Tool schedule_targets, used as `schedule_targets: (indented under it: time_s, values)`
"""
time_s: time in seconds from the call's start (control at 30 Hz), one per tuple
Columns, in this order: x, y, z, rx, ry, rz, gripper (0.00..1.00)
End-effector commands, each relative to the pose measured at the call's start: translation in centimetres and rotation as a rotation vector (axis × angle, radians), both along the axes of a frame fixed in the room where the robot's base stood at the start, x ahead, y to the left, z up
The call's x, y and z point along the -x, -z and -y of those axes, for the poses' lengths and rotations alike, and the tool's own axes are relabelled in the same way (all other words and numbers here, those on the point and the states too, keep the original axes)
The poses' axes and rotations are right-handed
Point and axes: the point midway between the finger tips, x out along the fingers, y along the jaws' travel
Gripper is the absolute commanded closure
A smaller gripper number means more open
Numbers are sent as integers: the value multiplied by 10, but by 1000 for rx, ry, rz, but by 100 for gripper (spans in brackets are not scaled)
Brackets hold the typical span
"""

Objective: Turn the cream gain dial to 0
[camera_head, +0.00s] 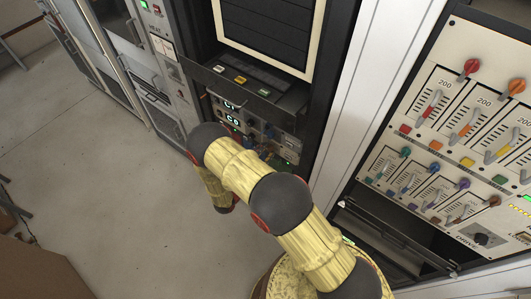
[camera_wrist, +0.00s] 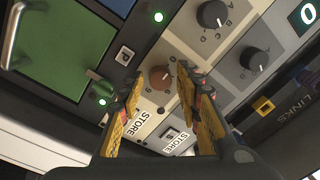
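A second black dial (camera_wrist: 255,62) is on the grey section to the right. I see no dial plainly labelled as gain. In the head view my arm hides my gripper.
A green panel (camera_wrist: 62,50) with a metal handle is at left in the wrist view, and a display reading "0" (camera_wrist: 308,13) is at top right. In the head view, a rack panel with coloured knobs and sliders (camera_head: 450,125) stands at right. Open floor (camera_head: 100,190) lies at left.

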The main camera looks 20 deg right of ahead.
Motion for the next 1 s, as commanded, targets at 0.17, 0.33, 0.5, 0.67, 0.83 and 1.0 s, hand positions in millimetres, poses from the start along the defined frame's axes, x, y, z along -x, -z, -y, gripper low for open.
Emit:
schedule_targets:
  time_s: [0.17,0.33,0.5,0.67,0.83,1.0]
  values:
    - [0,0,0,0,1,0,59]
    - [0,-1,0,1,2,1,59]
    - [6,0,-8,1,-2,0,59]
    - [22,1,-31,1,-4,-1,59]
    - [44,3,-59,0,-4,0,59]
    - [61,4,-82,1,-2,0,59]
